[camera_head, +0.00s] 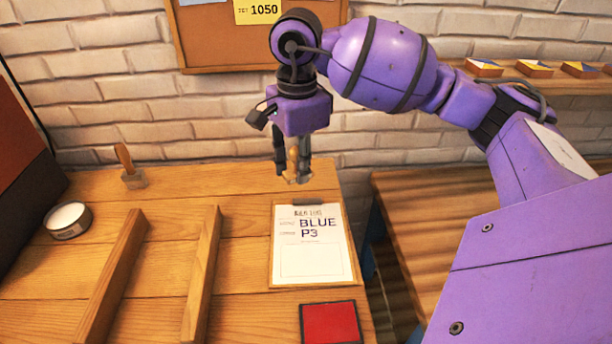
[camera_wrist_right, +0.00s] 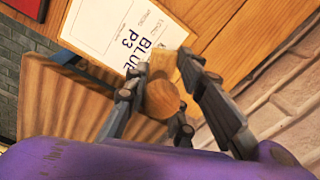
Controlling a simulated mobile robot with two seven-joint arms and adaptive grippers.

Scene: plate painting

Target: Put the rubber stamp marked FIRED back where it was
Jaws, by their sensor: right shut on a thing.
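My right gripper (camera_head: 293,168) is shut on a small wooden stamp (camera_head: 297,179). It holds the stamp over the back of the wooden table, just behind the clipboard. In the right wrist view, the stamp's round wooden knob (camera_wrist_right: 163,98) sits between the fingers of my right gripper (camera_wrist_right: 175,105). The stamp's marking cannot be read in either view, and the fingers hide part of it. Whether its base touches the table is hard to tell. My left gripper is not in view.
A clipboard (camera_head: 312,275) with a sheet reading BLUE P3 lies in front of the stamp. A red pad (camera_head: 330,322) lies nearer. Two wooden rails (camera_head: 203,270), a round tin (camera_head: 68,221) and a wooden-handled tool (camera_head: 133,180) are left. Brick wall stands behind.

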